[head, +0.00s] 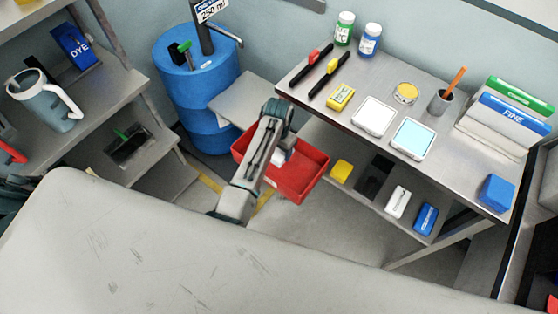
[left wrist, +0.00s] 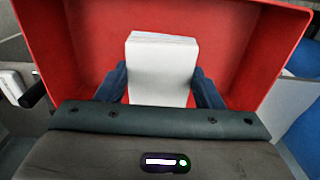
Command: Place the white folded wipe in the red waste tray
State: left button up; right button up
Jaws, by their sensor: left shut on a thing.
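The red waste tray (head: 311,176) stands beside the blue drum in the head view, partly covered by my left arm. Its red walls (left wrist: 240,45) surround the gripper in the left wrist view. My left gripper (left wrist: 161,88) is shut on the white folded wipe (left wrist: 161,68), which stands out between the two dark fingers. In the head view a small part of the wipe (head: 278,157) shows beside the arm, over the tray's inside. I cannot tell whether the wipe touches the tray floor. My right gripper is not in view.
A blue drum (head: 190,75) stands behind the tray on the left. A metal table (head: 370,75) with bottles, pens and small trays is on the right, with a lower shelf holding several items. A grey shelf unit (head: 110,95) is at the left. A pale surface (head: 180,250) fills the front.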

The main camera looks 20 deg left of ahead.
aim_at(279, 151)
pick_arm(q)
notch_tip(279, 151, down, 3)
jog(key=shift+r, duration=0.1)
notch_tip(279, 151, down, 4)
jog(key=shift+p, duration=0.3)
jog(key=shift+f, duration=0.4)
jog(key=o, duration=0.9)
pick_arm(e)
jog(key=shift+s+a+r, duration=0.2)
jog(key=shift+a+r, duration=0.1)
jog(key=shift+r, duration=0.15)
pick_arm(q)
jog(key=shift+r, duration=0.3)
notch_tip(279, 151, up, 10)
jog(key=shift+r+b, duration=0.1)
jog(key=shift+b, duration=0.4)
jog(key=shift+r, duration=0.6)
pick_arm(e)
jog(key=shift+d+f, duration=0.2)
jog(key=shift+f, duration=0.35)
